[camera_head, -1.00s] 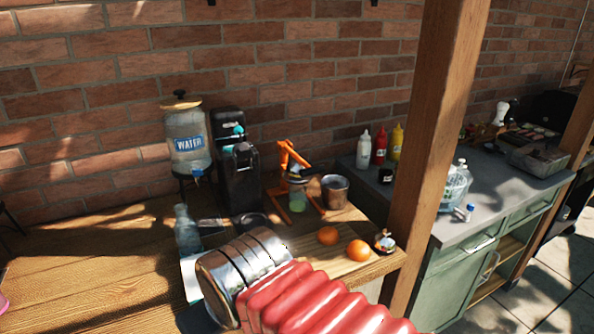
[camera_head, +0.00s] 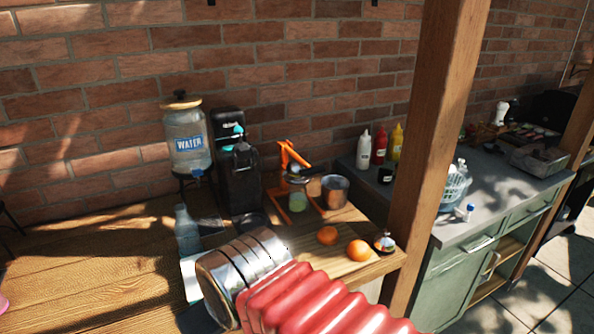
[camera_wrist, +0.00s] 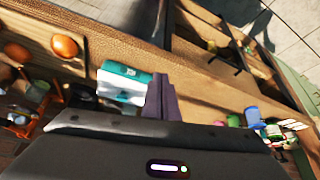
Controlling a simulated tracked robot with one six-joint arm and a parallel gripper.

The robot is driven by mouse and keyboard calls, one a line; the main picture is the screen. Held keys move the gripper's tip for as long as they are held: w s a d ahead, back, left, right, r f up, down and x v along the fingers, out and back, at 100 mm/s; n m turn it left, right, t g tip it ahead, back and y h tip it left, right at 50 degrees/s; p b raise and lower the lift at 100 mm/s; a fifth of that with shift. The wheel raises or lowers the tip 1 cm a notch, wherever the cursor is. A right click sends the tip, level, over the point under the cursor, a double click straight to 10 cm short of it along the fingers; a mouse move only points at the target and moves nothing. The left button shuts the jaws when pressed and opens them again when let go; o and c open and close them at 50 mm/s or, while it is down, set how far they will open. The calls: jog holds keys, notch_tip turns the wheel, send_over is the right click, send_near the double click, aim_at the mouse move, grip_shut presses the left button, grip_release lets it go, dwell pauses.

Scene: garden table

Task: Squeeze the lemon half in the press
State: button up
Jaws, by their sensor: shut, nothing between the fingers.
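The press (camera_head: 293,165) with its orange frame and lever stands at the back of the wooden table, near the brick wall. Its lever slants up to the left. A glass with something pale green (camera_head: 298,201) stands at its base. I cannot make out a lemon half in either view. My gripper (camera_wrist: 160,98) shows in the wrist view with its dark fingers together and empty. In the head view my red and silver arm hides it. Part of the press's orange frame (camera_wrist: 18,119) shows at the left of the wrist view, apart from my fingers.
Two oranges (camera_head: 358,250) lie on a wooden board right of my arm. A metal cup (camera_head: 335,191) stands right of the press, a black machine (camera_head: 238,180) and a water dispenser (camera_head: 187,140) left. A wooden post (camera_head: 430,150) rises at the right.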

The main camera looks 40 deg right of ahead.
jog(key=shift+o, duration=1.4)
jog(key=shift+w+d, duration=0.3)
jog(key=o, duration=0.6)
jog(key=w+d+t+h, duration=0.1)
jog(key=w+d, duration=0.1)
jog(key=d, duration=0.2)
jog(key=w+d+r+n+h, duration=0.1)
jog(key=w+d, duration=0.2)
jog(key=d, duration=0.1)
jog(key=w+d+r+t+h, duration=0.1)
jog(key=w+d, duration=0.2)
jog(key=d, duration=0.1)
jog(key=shift+w+n+t+h, duration=0.1)
jog(key=shift+n+t+h, duration=0.2)
jog(key=n+t+h, duration=0.2)
jog(key=n+t, duration=0.7)
jog(key=n, duration=0.6)
send_near(315, 173)
jog(key=shift+s+a+r, duration=0.1)
jog(key=shift+s+a, duration=0.05)
jog(key=shift+s, duration=0.2)
jog(key=shift+s+a+r, duration=0.1)
jog(key=shift+s+r, duration=0.05)
jog(key=shift+s, duration=0.25)
jog(key=shift+w, duration=0.1)
jog(key=x, duration=1.3)
jog(key=shift+w+d+f, duration=0.1)
jog(key=shift+w+f, duration=0.15)
jog(key=shift+w, duration=0.05)
